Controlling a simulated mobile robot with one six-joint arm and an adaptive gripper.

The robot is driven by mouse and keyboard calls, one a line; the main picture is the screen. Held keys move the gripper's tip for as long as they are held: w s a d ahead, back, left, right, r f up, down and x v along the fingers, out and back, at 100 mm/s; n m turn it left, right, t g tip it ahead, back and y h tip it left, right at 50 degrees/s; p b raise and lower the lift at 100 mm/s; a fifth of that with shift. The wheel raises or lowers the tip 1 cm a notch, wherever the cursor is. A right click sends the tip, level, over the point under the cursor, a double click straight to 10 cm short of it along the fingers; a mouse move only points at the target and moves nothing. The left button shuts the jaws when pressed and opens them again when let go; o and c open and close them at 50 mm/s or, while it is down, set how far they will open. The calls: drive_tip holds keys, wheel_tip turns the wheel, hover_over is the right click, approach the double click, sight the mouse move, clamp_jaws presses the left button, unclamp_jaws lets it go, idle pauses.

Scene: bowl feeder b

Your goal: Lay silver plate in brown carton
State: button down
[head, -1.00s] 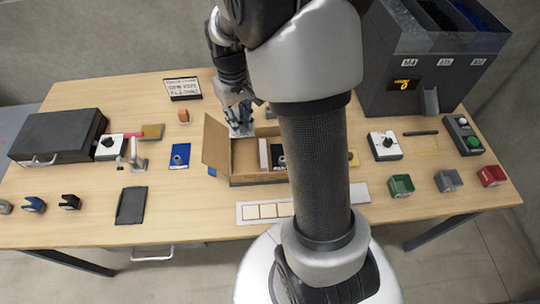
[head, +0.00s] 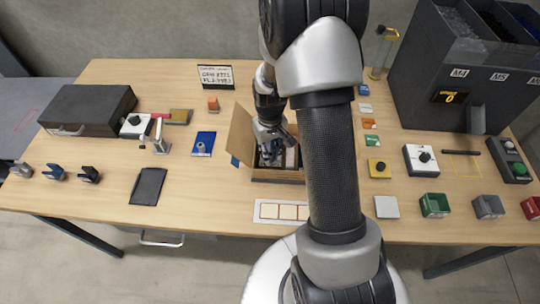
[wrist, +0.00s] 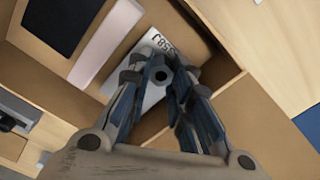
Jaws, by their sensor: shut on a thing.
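The brown carton (head: 277,177) stands open on the table, with a flap raised at its left. In the wrist view the carton (wrist: 250,125) fills much of the picture. My gripper (head: 270,156) reaches down into its left part. The silver plate (wrist: 152,47), with dark characters on it, is between my fingertips in the wrist view (wrist: 163,78), and they are shut on it. The plate is inside the carton walls; whether it touches the floor I cannot tell. My fingers cover part of it, and it is hard to make out in the head view.
A pale block (wrist: 108,42) and a black item (wrist: 55,22) lie in the carton beside the plate. A blue card (head: 203,143) is left of the carton, a white strip (head: 266,212) in front. My arm hides the carton's right end.

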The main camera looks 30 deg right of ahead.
drive_tip(key=shift+f, duration=0.9)
drive_tip(key=shift+r, duration=0.1)
drive_tip(key=c, duration=1.7)
unclamp_jaws()
